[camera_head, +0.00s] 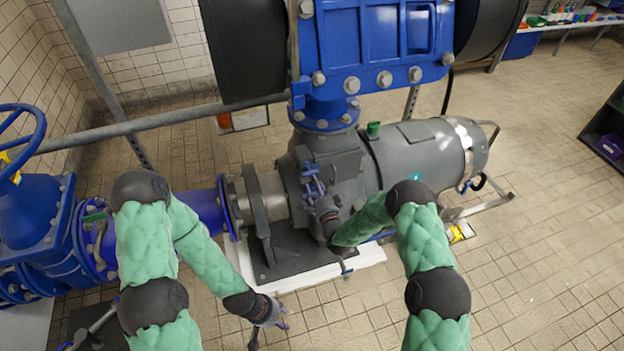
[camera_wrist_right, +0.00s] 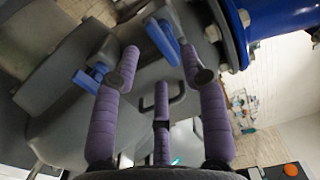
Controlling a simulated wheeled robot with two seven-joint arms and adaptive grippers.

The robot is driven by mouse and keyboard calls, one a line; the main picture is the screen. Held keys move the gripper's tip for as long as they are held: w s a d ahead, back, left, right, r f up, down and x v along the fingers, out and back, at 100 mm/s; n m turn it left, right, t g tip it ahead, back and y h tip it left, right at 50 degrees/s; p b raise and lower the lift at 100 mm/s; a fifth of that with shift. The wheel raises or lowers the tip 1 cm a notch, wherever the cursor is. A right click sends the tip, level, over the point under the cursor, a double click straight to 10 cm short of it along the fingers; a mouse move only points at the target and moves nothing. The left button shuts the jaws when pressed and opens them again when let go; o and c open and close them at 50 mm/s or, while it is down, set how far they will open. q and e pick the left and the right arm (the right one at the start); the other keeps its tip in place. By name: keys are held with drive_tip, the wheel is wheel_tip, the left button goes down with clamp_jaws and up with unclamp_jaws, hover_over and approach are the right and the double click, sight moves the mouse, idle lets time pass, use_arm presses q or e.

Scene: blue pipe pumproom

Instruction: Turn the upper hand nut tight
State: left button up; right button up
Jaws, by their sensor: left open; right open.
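Two blue hand nuts sit on the grey pump housing. In the right wrist view one hand nut (camera_wrist_right: 162,42), the one closer to the blue flange, lies just beyond and between my fingertips. The other hand nut (camera_wrist_right: 90,78) is at the left, near the left finger. I take the first as the upper one. In the head view the upper hand nut (camera_head: 308,169) is small and partly hidden by the fingers. My right gripper (camera_wrist_right: 160,62) is open and empty; in the head view (camera_head: 314,188) it is in front of the housing. My left gripper (camera_head: 279,316) is open and empty, low, away from the nuts.
The blue flange (camera_head: 322,118) and large blue valve body (camera_head: 385,45) stand above the housing. A grey motor (camera_head: 425,155) is at the right, a blue pipe (camera_head: 205,207) at the left.

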sight(311, 169)
drive_tip(key=x, duration=0.4)
drive_tip(key=shift+w+b, duration=0.25)
drive_tip(key=shift+b, duration=0.15)
clamp_jaws()
